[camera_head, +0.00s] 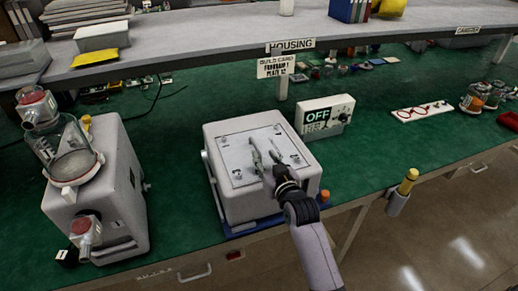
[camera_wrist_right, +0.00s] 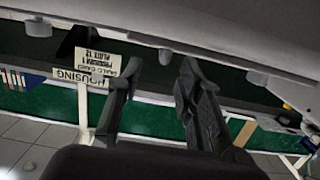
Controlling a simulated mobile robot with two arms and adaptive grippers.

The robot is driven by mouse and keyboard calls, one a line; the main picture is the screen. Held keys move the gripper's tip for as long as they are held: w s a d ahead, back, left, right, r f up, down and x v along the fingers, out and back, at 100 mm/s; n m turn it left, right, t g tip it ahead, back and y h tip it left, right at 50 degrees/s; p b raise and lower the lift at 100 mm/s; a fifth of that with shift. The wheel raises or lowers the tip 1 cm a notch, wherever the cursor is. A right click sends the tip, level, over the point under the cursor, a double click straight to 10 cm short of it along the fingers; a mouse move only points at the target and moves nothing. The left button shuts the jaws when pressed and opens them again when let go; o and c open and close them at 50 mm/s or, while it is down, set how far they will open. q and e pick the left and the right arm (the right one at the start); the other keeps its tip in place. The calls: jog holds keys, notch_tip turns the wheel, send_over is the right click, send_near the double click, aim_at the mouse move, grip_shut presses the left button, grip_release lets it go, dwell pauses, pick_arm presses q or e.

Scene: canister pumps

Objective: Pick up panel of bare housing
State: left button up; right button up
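The bare housing (camera_head: 267,203) is a white box near the front edge of the green bench. Its panel (camera_head: 236,156) is a pale plate on top with small dark marks near its corners. My right gripper (camera_head: 264,156) reaches over the panel from the front, its two fingers apart. It covers the panel's middle, and contact cannot be told. In the right wrist view, which is upside down, the gripper (camera_wrist_right: 155,85) is open with nothing visible between the fingers. A pale surface with knobs crosses the top there. My left gripper is not in view.
A white pump unit with a glass jar (camera_head: 68,150) stands at left. A control box marked OFF (camera_head: 324,117) stands just behind right of the housing. A shelf (camera_head: 200,38) with a HOUSING sign (camera_head: 290,45) runs behind.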

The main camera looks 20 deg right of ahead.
aim_at(258, 149)
jog(key=shift+w, duration=0.35)
jog(key=shift+w+a+p, duration=0.1)
jog(key=shift+w+p, duration=0.3)
jog(key=shift+w, duration=0.1)
jog(key=w, duration=0.2)
jog(key=w+p, duration=0.1)
jog(key=shift+w+a+f, duration=0.15)
jog(key=shift+a+f, duration=0.05)
jog(key=shift+a, duration=0.05)
jog(key=shift+w+f, duration=0.15)
jog(key=shift+w, duration=0.3)
jog(key=shift+c, duration=0.3)
grip_shut()
